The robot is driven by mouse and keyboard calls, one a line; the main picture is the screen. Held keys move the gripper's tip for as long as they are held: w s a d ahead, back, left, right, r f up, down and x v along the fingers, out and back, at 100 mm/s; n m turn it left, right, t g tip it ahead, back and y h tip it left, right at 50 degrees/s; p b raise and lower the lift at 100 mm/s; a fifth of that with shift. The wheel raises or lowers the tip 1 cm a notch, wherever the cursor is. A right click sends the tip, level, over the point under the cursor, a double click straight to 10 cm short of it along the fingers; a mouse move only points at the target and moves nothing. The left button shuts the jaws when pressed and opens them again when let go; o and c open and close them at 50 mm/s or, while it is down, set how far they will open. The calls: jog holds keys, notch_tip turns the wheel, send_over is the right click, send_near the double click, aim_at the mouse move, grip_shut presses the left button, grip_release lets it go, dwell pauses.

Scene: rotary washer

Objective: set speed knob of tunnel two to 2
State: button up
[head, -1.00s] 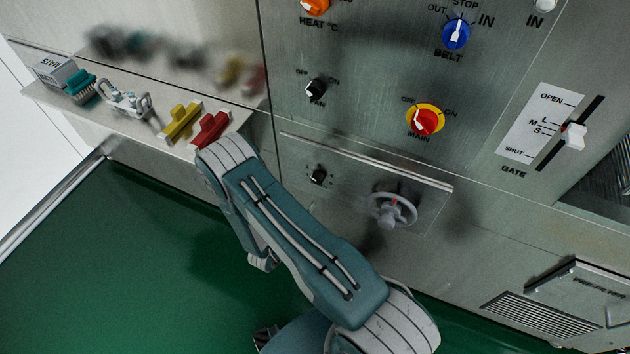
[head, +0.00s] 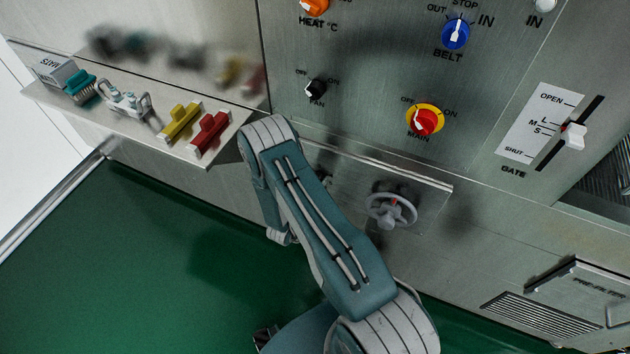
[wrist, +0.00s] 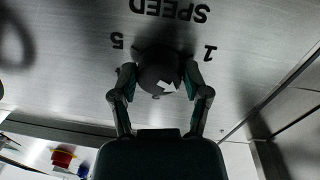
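In the wrist view, which shows the panel upside down, a round dark knob (wrist: 158,68) sits by the SPEED label (wrist: 170,10). A 5 shows on its left and a 1 on its right. A white mark shows on the knob's face, but I cannot read its setting. My gripper (wrist: 158,72) is open, with one finger on each side of the knob. I cannot tell if the fingers touch it. No tunnel two label is readable.
A grey handwheel (head: 390,210) is on the lower panel, right of my arm. The red and yellow MAIN switch (head: 425,119) and black FAN knob (head: 316,89) are above. A shelf (head: 150,130) at left holds yellow (head: 181,122) and red (head: 209,134) handled items.

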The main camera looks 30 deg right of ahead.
jog(key=shift+c, duration=0.8)
jog(key=shift+w, duration=0.1)
jog(key=shift+a+m, duration=0.1)
jog(key=shift+m, duration=0.5)
jog(key=o, duration=1.2)
jog(key=shift+c, duration=0.2)
jog(key=v, duration=1.2)
